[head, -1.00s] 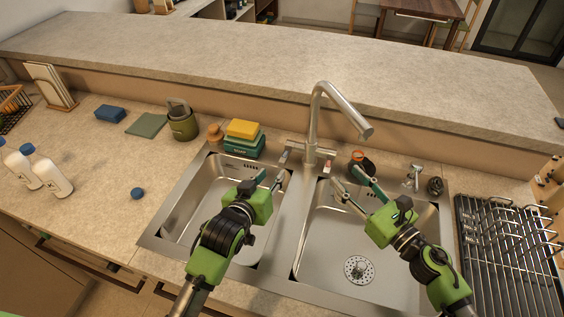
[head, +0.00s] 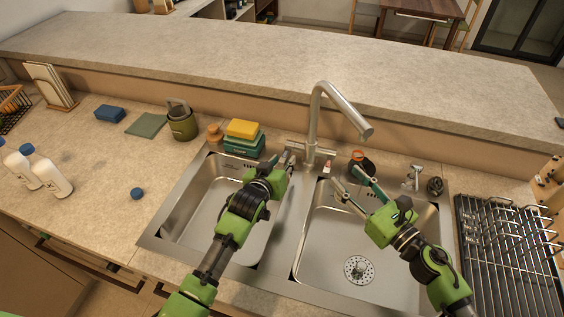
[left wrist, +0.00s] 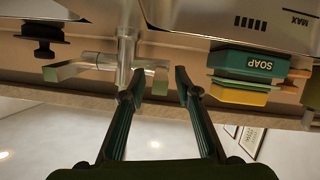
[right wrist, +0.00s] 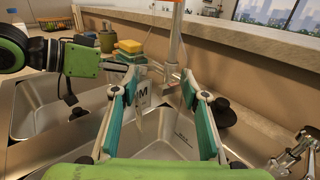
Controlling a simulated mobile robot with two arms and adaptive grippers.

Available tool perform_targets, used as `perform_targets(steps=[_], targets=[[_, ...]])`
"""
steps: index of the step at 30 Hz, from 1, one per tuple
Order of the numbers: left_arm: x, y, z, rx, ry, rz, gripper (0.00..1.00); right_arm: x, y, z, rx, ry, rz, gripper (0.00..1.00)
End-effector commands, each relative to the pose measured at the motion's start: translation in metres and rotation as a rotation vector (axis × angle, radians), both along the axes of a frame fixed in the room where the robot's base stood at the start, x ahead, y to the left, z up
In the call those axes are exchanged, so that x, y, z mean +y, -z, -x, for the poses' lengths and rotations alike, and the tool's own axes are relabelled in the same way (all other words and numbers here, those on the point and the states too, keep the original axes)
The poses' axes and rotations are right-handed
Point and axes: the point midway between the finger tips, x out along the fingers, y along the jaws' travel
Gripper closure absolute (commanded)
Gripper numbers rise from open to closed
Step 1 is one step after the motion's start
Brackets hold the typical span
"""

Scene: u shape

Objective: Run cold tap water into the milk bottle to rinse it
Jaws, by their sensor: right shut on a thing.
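The grey tap (head: 316,120) stands behind the two-basin sink, its spout bent over the right basin. Its left handle (left wrist: 160,82) lies between the fingertips of my left gripper (left wrist: 160,88), which is open. In the head view, that gripper (head: 287,162) is at the tap base. The right handle (head: 327,167) carries a red mark. My right gripper (right wrist: 163,92) is shut on a see-through milk bottle (right wrist: 143,92), whose label shows an "M". In the head view, that gripper (head: 347,183) is over the right basin, below and left of the spout end; the bottle is hard to make out there.
Two white bottles with blue caps (head: 50,178) stand on the left counter, and a loose blue cap (head: 137,193) lies near the sink. Sponges and a soap box (head: 242,145) stand behind the left basin. A wire rack (head: 505,245) is at the right.

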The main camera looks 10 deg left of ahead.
Motion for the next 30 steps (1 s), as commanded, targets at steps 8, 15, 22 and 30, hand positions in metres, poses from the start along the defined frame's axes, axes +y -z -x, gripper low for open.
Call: perform_targets(steps=[8, 15, 22, 30], targets=[[0.0, 0.0, 0.0, 0.0, 0.0, 0.0, 1.0, 0.0, -0.001, 0.0, -0.002, 0.0, -0.001, 0.99], [0.0, -0.005, -0.002, 0.033, -0.003, -0.005, 1.0, 0.0, -0.001, 0.0, -0.002, 0.0, -0.001, 0.99], [-0.001, -0.017, -0.006, 0.157, -0.002, -0.031, 1.0, 0.0, -0.001, 0.0, -0.002, 0.0, -0.001, 0.99], [-0.001, -0.023, -0.007, 0.245, -0.002, -0.05, 1.0, 0.0, -0.001, 0.0, -0.002, 0.0, -0.001, 0.99]])
